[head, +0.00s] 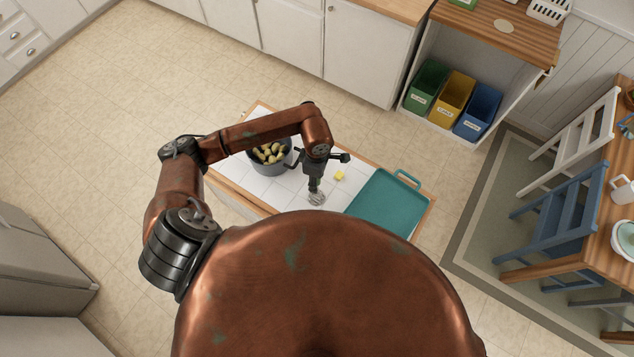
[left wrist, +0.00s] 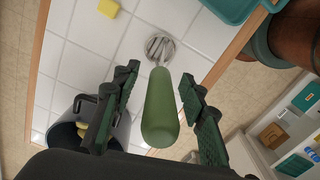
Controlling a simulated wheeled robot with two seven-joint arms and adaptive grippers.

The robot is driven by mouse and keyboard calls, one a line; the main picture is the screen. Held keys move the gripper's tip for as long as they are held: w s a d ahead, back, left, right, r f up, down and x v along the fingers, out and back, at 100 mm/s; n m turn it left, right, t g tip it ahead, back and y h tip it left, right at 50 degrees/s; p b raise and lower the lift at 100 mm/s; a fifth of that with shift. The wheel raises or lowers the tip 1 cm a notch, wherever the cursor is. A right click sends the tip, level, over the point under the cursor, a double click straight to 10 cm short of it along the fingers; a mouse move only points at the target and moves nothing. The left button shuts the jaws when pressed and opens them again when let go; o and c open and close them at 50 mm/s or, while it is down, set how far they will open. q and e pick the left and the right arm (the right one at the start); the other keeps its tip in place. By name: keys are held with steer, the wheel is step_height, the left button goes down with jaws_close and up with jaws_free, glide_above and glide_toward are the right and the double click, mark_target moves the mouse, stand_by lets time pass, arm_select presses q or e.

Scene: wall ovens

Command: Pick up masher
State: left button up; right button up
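The masher has a green handle (left wrist: 160,112) and a round metal head (left wrist: 160,46) in the left wrist view. Its head (head: 317,199) also shows on the white tiled top in the head view, where my gripper hides the handle. My left gripper (left wrist: 155,100) is open, with one dark green finger on each side of the handle. A gap shows between the handle and each finger. In the head view my left gripper (head: 315,187) points down over the masher. My right gripper is in neither view.
A grey pot (head: 272,165) with yellowish pieces stands left of the masher. A small yellow block (head: 339,175) and a teal tray (head: 385,205) lie to the right. White cabinets (head: 365,55), colored bins (head: 452,98) and a blue chair (head: 560,215) stand farther off.

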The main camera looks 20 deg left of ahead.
arm_select(q)
steer(key=shift+f, duration=0.9)
steer(key=shift+c, duration=0.2)
jaws_close()
